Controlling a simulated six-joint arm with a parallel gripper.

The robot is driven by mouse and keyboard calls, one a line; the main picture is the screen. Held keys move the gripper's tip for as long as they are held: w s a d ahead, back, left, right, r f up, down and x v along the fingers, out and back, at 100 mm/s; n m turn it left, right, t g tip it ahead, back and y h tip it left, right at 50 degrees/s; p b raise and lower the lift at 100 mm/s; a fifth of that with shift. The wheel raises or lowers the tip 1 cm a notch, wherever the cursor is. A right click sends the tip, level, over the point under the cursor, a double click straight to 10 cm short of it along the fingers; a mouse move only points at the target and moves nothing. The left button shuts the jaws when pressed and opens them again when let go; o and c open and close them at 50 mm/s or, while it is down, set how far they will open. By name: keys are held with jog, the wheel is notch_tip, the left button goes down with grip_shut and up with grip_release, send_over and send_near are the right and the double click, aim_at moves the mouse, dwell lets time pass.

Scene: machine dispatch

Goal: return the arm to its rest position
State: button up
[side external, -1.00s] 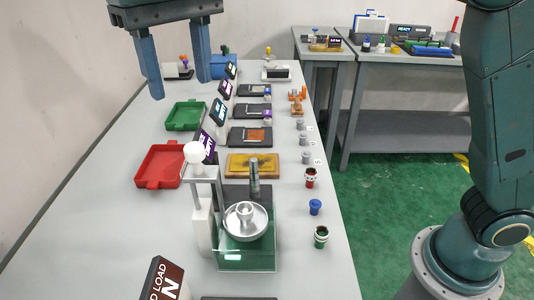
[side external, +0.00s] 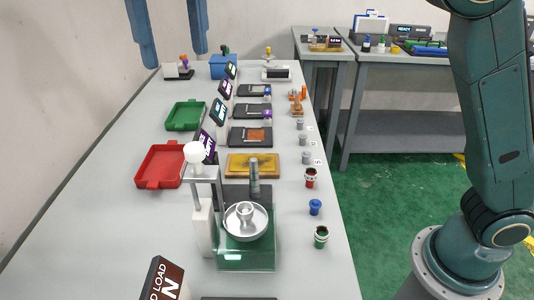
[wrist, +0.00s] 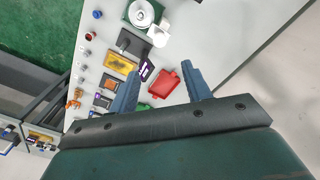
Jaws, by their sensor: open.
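My gripper (side external: 172,58) is at the top left of the side external view, above the far left part of the table (side external: 100,225). Its two blue fingers are spread wide apart with nothing between them. In the wrist view, my gripper (wrist: 160,80) also shows open and empty, high over the table. A red tray (wrist: 164,86) shows between and below the fingertips there. My arm stands at the right of the side external view.
The red tray (side external: 160,166) and a green tray (side external: 185,115) lie on the table's left. A press-like device (side external: 245,222) stands in front. Several small stations with tilted signs run along the middle. Small cups (side external: 315,207) line the right edge. Another bench (side external: 405,94) stands behind.

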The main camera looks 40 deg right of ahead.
jog(key=shift+d, duration=0.1)
jog(key=s+d+f+t+y, duration=0.1)
jog(key=s+d, duration=0.2)
jog(key=d, duration=0.6)
jog(key=s+d+f+t, duration=0.1)
jog(key=s+d+t, duration=0.1)
jog(key=d, duration=0.7)
jog(key=s+d+f+t+h, duration=0.1)
jog(key=s+d+f+t, duration=0.1)
jog(key=s+d+f, duration=0.9)
jog(key=s+f, duration=0.3)
jog(key=shift+s+t, duration=0.15)
jog(key=shift+t, duration=0.15)
